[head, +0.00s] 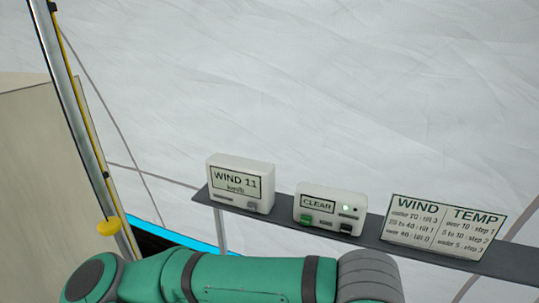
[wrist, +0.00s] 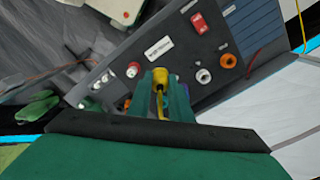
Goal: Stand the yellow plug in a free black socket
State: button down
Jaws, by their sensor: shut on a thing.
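In the wrist view, my gripper (wrist: 161,82) is shut on the yellow plug (wrist: 160,76), with a yellow lead running down between the green fingers. The plug's far end points at a dark grey panel (wrist: 180,60); I cannot tell whether it touches it. Round sockets with white or orange rims show on the panel: one (wrist: 203,76) and another (wrist: 228,61) right of the plug, and a red-and-white one (wrist: 132,69) to its left. I cannot make out a free black socket. The head view shows my green arm but not the gripper or plug.
The panel has a red switch (wrist: 197,23) and a white label (wrist: 158,47). A green object (wrist: 38,107) lies at left. In the head view, a shelf (head: 370,235) holds a WIND 11 box (head: 240,183), a CLEAR box (head: 329,208) and a WIND/TEMP chart (head: 444,226).

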jog(key=w+f, duration=0.4)
jog(key=w+a+f, duration=0.1)
jog(key=w+f, duration=0.3)
jog(key=w, duration=0.1)
jog(key=w+f, duration=0.3)
jog(key=w, duration=0.2)
jog(key=shift+a+f, duration=0.4)
jog(key=shift+f, duration=0.6)
